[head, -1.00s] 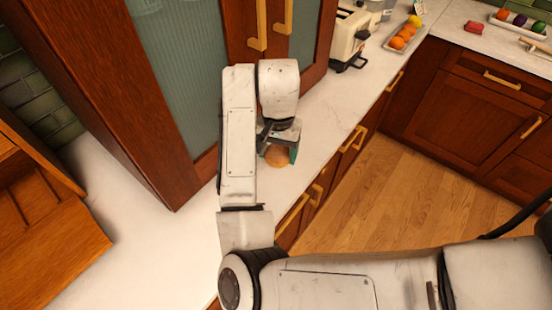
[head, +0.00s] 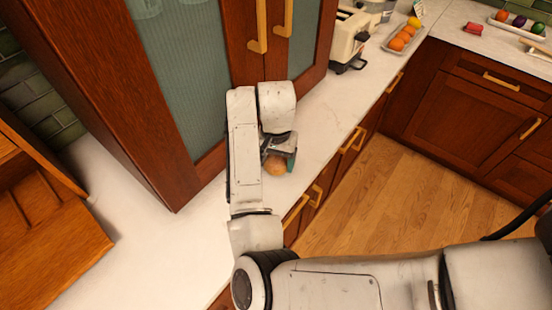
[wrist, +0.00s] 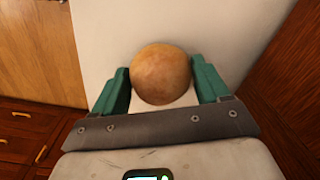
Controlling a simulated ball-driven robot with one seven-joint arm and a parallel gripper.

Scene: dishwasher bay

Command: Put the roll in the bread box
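The roll (head: 276,167) is round and golden brown, above or on the white counter beside the tall cabinet. In the wrist view the roll (wrist: 161,74) sits between the two green fingers of my gripper (wrist: 162,85), which press close on both its sides. The head view shows my gripper (head: 279,160) from above, hiding part of the roll. Whether the roll touches the counter is hard to tell. A wooden box-like piece (head: 60,245), which looks like the bread box, stands at the left edge, only partly in view.
A tall wooden cabinet (head: 110,90) with glass doors stands between the wooden piece and the back counter. A toaster (head: 348,40) and a tray (head: 389,46) of fruit stand farther along. Bare white counter (head: 150,255) lies in front of the cabinet.

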